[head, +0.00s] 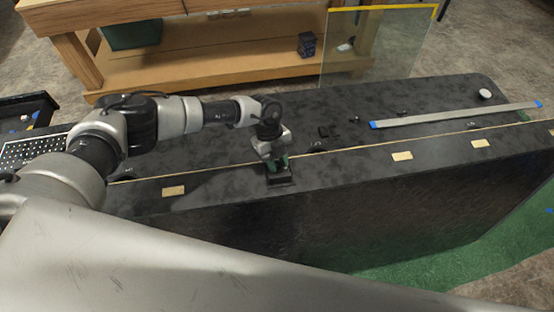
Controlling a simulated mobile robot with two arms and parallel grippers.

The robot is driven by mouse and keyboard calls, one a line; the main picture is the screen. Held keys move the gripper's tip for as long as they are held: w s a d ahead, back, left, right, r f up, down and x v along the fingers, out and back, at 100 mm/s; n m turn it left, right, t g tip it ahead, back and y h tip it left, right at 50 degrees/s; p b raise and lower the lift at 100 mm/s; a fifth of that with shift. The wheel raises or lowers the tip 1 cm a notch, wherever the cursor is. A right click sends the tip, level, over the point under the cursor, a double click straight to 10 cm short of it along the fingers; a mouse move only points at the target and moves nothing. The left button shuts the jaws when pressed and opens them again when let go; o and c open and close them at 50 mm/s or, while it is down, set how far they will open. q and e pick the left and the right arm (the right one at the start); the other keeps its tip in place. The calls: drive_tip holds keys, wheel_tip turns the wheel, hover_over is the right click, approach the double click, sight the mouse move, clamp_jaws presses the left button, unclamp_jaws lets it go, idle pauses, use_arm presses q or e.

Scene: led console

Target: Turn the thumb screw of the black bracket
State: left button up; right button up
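My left arm reaches in from the left over the dark console (222,152). My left gripper (277,164), with greenish fingertips, points down at the console's front edge. Directly under it is the black bracket (281,178), a small dark block on that edge. The fingertips are at or just above the bracket's top; I cannot tell whether they touch it. The thumb screw cannot be made out, as the gripper covers that spot. Whether the fingers are open or shut on something is too small to tell. My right gripper is not in view.
A light strip with blue ends (455,115) lies on the console at right, near a round white-topped knob (485,94). Small black parts (328,131) lie right of the gripper. A yellow-edged clear panel (375,45) stands behind, before a wooden bench (200,72).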

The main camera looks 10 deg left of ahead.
use_arm(q)
drive_tip(key=shift+c, duration=1.4)
drive_tip(key=shift+w+f+m+y+b, duration=0.15)
drive_tip(key=shift+m+y+b, duration=0.25)
drive_tip(key=shift+m+b, duration=0.8)
drive_tip(key=m+y+b, duration=0.1)
drive_tip(key=m+b, duration=0.2)
drive_tip(key=m+y+b, duration=0.1)
drive_tip(key=m+b, duration=0.2)
drive_tip(key=m+y+b, duration=0.1)
drive_tip(key=m+b, duration=0.1)
drive_tip(key=b, duration=0.1)
drive_tip(key=shift+d+m+g, duration=0.35)
drive_tip(key=shift+m+g, duration=0.05)
drive_tip(key=m+t+y+b, duration=0.1)
drive_tip(key=m+b, duration=0.3)
drive_tip(key=b, duration=0.1)
drive_tip(key=m+y+b, duration=0.2)
drive_tip(key=m+b, duration=0.2)
drive_tip(key=b, duration=0.1)
drive_tip(key=shift+d+m+t, duration=0.2)
drive_tip(key=shift+m+t, duration=0.2)
drive_tip(key=shift+r+m+t+y+b, duration=0.25)
drive_tip(key=shift+m+t+b, duration=0.25)
drive_tip(key=shift+m+b, duration=1)
drive_tip(key=shift+m, duration=0.1)
drive_tip(key=shift+r, duration=0.15)
